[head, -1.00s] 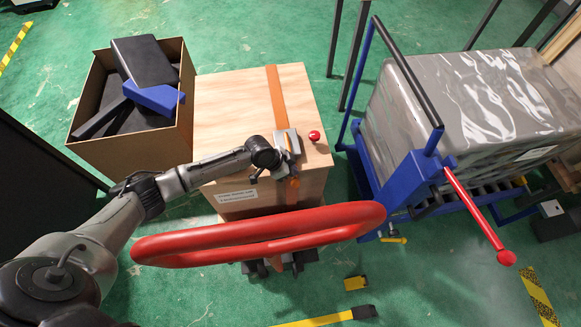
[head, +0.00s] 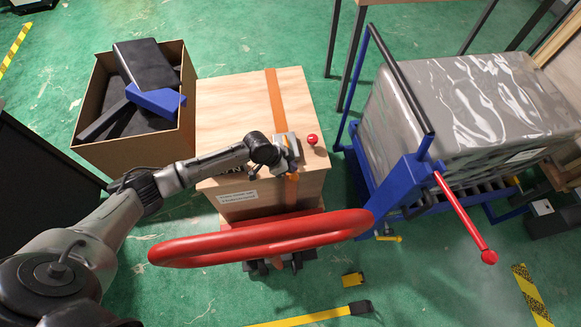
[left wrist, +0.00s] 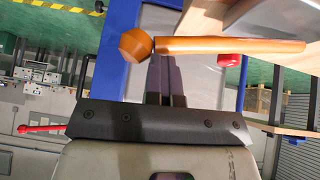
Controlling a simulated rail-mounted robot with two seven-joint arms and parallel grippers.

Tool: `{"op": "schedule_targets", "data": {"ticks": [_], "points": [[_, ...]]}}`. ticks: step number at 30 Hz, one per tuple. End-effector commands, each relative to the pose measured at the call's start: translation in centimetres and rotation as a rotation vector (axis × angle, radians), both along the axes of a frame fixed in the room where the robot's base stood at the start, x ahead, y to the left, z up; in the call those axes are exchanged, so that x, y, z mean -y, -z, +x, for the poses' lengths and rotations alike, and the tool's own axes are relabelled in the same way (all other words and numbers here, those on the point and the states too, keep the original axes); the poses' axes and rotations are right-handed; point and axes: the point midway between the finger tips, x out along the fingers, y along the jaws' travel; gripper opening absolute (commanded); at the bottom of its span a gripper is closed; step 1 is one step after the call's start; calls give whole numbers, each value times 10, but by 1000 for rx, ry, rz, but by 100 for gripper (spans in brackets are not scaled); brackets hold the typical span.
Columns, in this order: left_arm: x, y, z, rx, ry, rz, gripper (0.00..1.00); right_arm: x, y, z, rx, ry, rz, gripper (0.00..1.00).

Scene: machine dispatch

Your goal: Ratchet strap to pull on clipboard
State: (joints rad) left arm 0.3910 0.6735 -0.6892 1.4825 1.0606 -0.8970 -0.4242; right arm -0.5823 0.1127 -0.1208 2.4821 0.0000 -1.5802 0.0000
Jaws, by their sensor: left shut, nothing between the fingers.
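An orange strap (head: 273,95) runs over the top of a wooden crate (head: 232,98). A grey metal ratchet (head: 289,141) sits on it near the crate's front edge. My left gripper (head: 290,163) is at the ratchet, with its tips hard to make out in the head view. In the left wrist view the left gripper (left wrist: 160,62) is shut and empty. Its fingertips are close to the orange ratchet handle (left wrist: 235,46) and its rounded end; whether they touch, I cannot tell. No clipboard can be made out. My right gripper is not in view.
A red ball knob (head: 312,139) is right of the ratchet. A red tubular handle (head: 262,238) crosses in front of the crate. An open cardboard box (head: 90,105) stands left, a blue cart (head: 405,185) with a wrapped load right. A yellow strap (head: 310,317) lies on the floor.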

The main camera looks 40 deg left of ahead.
Motion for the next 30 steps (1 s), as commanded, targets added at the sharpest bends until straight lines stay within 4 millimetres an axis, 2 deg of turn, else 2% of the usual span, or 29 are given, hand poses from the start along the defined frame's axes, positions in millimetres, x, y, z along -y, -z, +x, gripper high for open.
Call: {"op": "schedule_targets", "data": {"ticks": [1, 6, 12, 18, 30], "points": [[-4, -11, -7, -2, 5, 2, 0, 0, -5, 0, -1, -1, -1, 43], [-17, -38, -20, -4, 5, 0, 0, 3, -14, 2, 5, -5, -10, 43], [-28, -61, -31, -2, 3, 0, 0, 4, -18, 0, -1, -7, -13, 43], [-33, -71, -35, -1, 2, 0, 0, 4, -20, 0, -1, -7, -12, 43], [-34, -74, -36, -1, 2, -1, 0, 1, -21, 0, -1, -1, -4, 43]]}}
